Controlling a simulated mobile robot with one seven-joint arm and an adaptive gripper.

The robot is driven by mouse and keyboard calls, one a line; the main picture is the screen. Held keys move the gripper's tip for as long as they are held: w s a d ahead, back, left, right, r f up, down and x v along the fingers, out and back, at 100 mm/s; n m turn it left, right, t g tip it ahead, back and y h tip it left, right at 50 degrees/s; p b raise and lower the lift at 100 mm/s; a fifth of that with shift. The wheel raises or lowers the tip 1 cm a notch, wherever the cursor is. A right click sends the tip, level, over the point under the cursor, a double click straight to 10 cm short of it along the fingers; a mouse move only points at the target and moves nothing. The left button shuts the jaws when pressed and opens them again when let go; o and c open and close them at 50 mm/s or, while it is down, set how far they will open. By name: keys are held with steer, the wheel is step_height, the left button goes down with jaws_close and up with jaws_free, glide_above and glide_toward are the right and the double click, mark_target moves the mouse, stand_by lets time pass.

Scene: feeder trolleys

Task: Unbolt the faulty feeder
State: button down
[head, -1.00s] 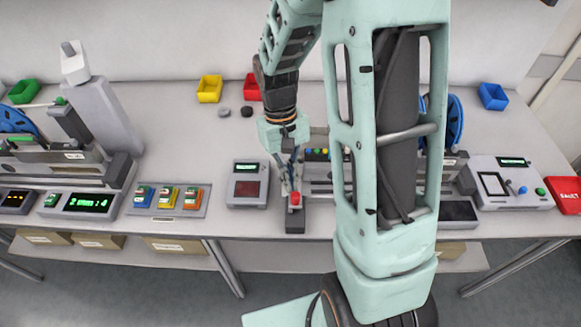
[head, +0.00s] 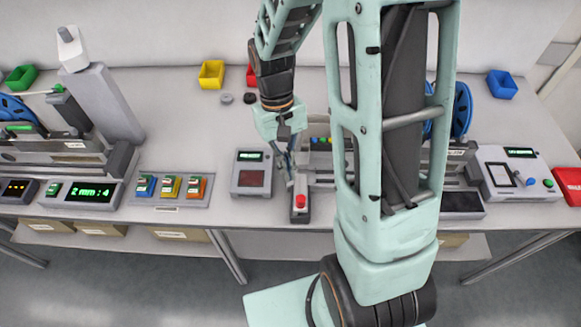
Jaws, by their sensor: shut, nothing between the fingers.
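My gripper (head: 291,181) is shut and empty. It points down just behind and left of a grey box with a red button (head: 300,203); I cannot tell whether it touches the box. A feeder (head: 70,150) with a blue reel (head: 16,109) stands on the left of the bench. A second feeder (head: 455,165) with a blue reel (head: 462,110) stands on the right, largely hidden by my arm. Which feeder is faulty and any bolts cannot be made out.
A grey box with a small screen (head: 251,158) stands left of my gripper. A panel with coloured switches (head: 165,203) lies further left. A control box (head: 515,160) and a red box (head: 570,186) stand right. Bins, including a yellow one (head: 211,74), line the back.

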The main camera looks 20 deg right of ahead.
steer(key=v, duration=0.9)
steer(key=shift+r, duration=0.4)
